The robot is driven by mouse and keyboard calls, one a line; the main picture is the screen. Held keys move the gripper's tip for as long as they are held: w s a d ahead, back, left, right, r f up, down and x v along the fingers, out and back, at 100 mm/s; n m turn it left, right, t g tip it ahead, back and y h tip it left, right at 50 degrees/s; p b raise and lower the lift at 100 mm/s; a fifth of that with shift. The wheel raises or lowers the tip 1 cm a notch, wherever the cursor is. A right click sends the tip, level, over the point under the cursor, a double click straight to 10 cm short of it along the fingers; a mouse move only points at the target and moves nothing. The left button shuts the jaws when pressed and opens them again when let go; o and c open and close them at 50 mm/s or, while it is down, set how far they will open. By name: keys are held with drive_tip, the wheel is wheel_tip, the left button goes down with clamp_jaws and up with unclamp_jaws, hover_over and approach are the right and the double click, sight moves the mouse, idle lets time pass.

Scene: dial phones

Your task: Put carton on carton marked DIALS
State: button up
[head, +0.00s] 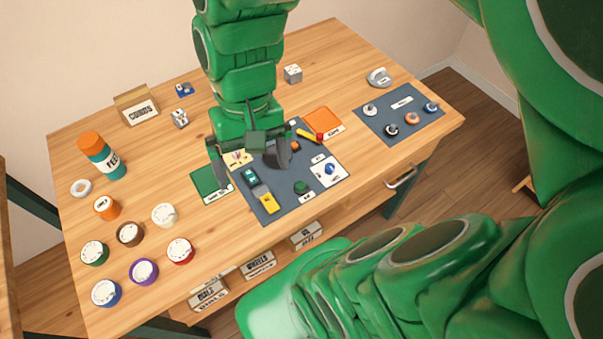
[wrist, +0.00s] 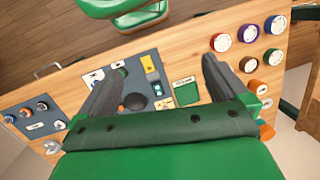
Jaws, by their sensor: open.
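A carton marked CORDS (head: 138,110) stands on the table at the back left in the head view. On the shelf under the table front are several cartons. The lower left one (head: 208,293) bears lettering that looks like DIALS. Another (head: 259,264) seems marked WHEELS, and a third (head: 306,235) has lettering too small to read. My gripper (head: 253,168) is open and empty above the dark mat on the table, apart from all cartons. In the wrist view my gripper (wrist: 163,68) shows two spread fingers over the mat; no carton is visible there.
The table (head: 330,55) carries a dark mat (head: 288,205) with small parts, a second mat (head: 372,124), a bottle (head: 101,155) and several round dials, among them a purple one (head: 144,272). Bare wood lies around the CORDS carton.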

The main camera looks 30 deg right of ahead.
drive_tip(key=s+d+f+n+h, duration=0.1)
drive_tip(key=s+d, duration=0.2)
drive_tip(key=s, duration=0.2)
drive_tip(key=shift+h, duration=0.3)
